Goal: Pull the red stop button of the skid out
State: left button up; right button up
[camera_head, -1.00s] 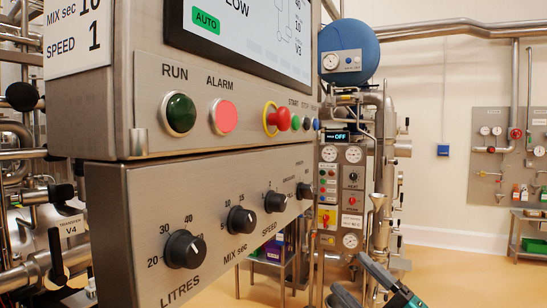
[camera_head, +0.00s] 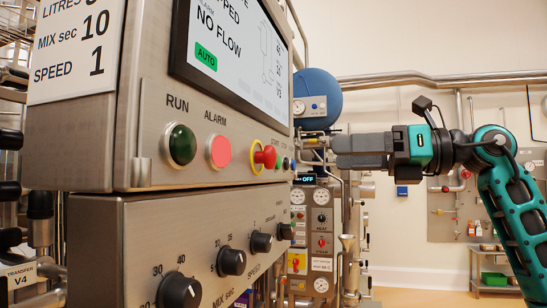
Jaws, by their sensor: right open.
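The red stop button (camera_head: 266,156) stands out from a yellow ring on the front of the steel control panel (camera_head: 150,135). My right gripper (camera_head: 303,147) comes in from the right at about the button's height, its fingers pointing left toward it. A small gap shows in the picture between the fingertips and the button; I cannot judge the depth. The gripper is open and nothing shows between its fingers. My left gripper is out of view.
The green RUN button (camera_head: 182,145) and pink ALARM lamp (camera_head: 219,151) sit left of the stop button. Small buttons (camera_head: 286,163) sit close on its right. Black knobs (camera_head: 232,261) stick out below. Pipes and a gauge panel (camera_head: 321,225) stand behind.

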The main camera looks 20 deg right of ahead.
aim_at(275, 156)
jog(key=p+x, duration=0.1)
jog(key=x, duration=1.1)
jog(key=shift+p, duration=0.4)
jog(key=shift+c, duration=0.4)
grip_shut()
